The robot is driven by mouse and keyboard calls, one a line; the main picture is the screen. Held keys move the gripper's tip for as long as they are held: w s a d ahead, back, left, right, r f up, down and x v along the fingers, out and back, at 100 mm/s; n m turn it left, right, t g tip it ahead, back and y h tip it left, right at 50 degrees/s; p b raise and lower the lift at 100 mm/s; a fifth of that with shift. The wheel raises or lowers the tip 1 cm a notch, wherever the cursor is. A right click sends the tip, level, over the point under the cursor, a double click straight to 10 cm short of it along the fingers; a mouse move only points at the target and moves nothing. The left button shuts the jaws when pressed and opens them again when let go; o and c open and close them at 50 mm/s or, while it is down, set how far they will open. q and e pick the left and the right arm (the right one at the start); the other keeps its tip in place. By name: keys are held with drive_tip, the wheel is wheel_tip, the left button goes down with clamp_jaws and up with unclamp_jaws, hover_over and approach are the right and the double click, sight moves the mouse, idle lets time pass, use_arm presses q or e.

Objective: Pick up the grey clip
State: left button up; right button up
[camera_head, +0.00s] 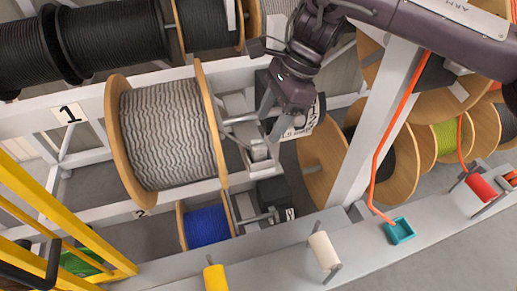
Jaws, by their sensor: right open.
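A grey metal clip-like piece (258,151) sits at the right end of the axle of the large reel of grey rope (167,135). I cannot tell for sure that it is the grey clip. My right gripper (272,122) comes down from the upper right on a dark purple arm. It is open, its fingers pointing down just above the grey piece. I cannot tell whether they touch it. The gripper partly hides the bracket and a label behind it. My left gripper is not in view.
A blue reel (206,226) hangs below with a similar grey fitting (262,214). Black cable reels (115,42) fill the upper left. A white post (378,125) with an orange cord (392,130) stands right. Yellow rails (62,215) block the lower left.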

sight(261, 143)
drive_tip(key=x, duration=0.2)
drive_tip(key=p+x, duration=0.1)
drive_tip(key=x, duration=0.3)
drive_tip(key=shift+s+d, duration=0.1)
drive_tip(key=shift+s, duration=0.3)
drive_tip(key=c, duration=1.1)
